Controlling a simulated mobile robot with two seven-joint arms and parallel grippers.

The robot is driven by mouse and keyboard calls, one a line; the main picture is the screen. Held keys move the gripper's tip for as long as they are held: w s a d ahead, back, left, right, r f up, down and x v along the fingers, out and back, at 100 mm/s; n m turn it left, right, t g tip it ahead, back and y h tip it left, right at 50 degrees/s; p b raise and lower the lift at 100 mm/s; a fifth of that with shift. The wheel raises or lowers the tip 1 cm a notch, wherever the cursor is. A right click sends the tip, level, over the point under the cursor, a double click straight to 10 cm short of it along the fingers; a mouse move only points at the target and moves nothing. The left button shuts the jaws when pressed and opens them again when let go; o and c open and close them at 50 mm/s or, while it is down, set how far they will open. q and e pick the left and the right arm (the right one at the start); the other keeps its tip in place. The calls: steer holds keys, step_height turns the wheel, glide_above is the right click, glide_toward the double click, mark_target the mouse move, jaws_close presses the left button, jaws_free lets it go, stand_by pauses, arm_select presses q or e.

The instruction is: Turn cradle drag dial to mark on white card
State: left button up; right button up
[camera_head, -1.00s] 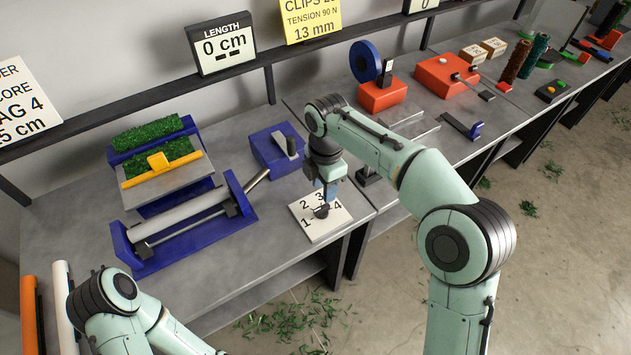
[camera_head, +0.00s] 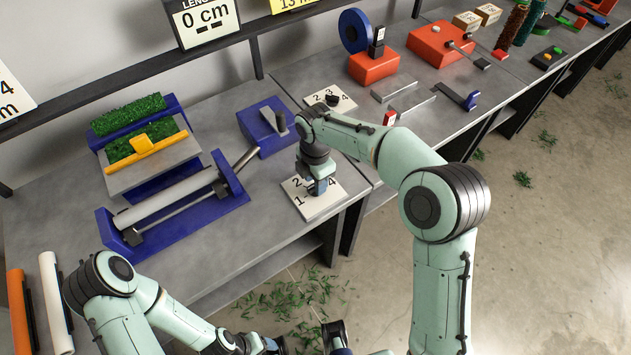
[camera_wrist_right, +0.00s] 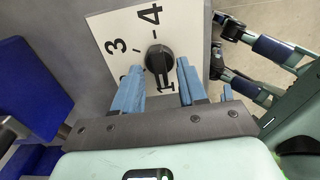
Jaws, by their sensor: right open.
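The white card (camera_head: 325,205) with numbers 1 to 4 lies flat near the table's front edge. Its black dial (camera_wrist_right: 158,58) shows in the right wrist view, with the 3, the 4 and part of the 1 around it. My right gripper (camera_head: 319,190) points down over the card and hides most of the dial in the head view. Its blue fingers (camera_wrist_right: 160,80) are apart, one on each side of the dial's near part; I cannot tell whether they touch it. My left arm reaches along the bottom of the head view, and its gripper is too cut off to read.
A blue cradle (camera_head: 190,215) with a grey roller stands left of the card. A blue block with a lever (camera_head: 265,125) is behind. Another numbered card with a black knob (camera_head: 331,98) lies beyond my right arm. Bare table lies left of the card.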

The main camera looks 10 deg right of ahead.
steer(key=shift+f, duration=0.45)
steer(key=shift+c, duration=0.3)
jaws_close()
